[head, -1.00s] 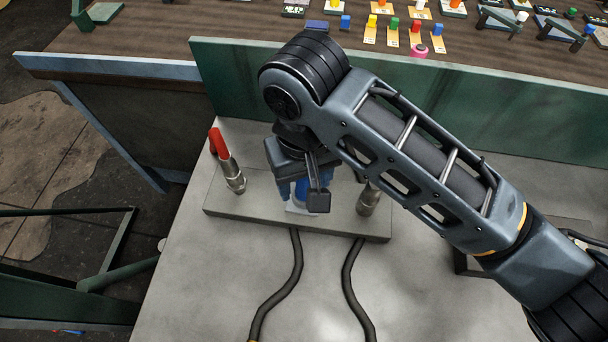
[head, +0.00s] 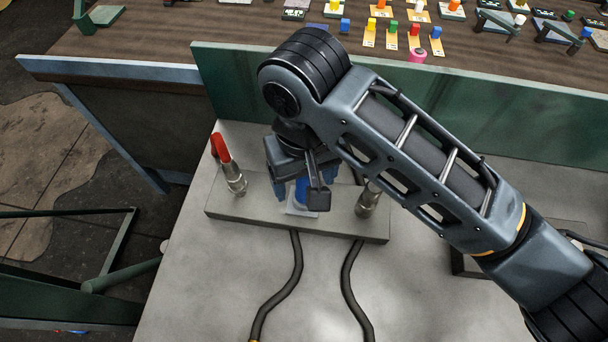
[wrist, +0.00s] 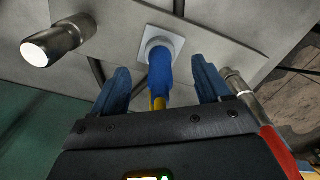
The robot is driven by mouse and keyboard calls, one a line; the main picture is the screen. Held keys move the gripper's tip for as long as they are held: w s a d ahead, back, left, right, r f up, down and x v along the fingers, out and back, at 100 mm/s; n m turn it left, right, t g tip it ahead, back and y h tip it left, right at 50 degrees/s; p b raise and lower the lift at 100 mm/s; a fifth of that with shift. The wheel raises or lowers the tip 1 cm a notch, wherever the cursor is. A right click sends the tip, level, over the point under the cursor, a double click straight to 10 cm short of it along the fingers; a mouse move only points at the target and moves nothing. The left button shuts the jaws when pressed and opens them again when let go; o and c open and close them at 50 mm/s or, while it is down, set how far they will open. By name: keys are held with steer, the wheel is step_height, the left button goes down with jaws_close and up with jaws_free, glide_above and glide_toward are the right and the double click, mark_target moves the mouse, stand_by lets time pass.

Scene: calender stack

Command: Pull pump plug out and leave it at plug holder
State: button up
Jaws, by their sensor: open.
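A blue plug (wrist: 160,72) with a yellow part stands in a round socket on a white square plate (wrist: 163,42), seen in the wrist view. In the head view the blue plug (head: 301,192) is partly hidden by my gripper (head: 293,188). In the wrist view my gripper (wrist: 160,80) is open, with one blue finger on each side of the plug and visible gaps between.
A metal fitting with a red handle (head: 222,148) stands left of the plug on the grey base slab (head: 250,208). Two dark cables (head: 297,265) run forward over the pale table. A green panel (head: 225,85) rises behind; a cluttered wooden bench lies beyond.

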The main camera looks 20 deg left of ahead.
steer(key=shift+r, duration=2.85)
steer(key=shift+s, duration=0.1)
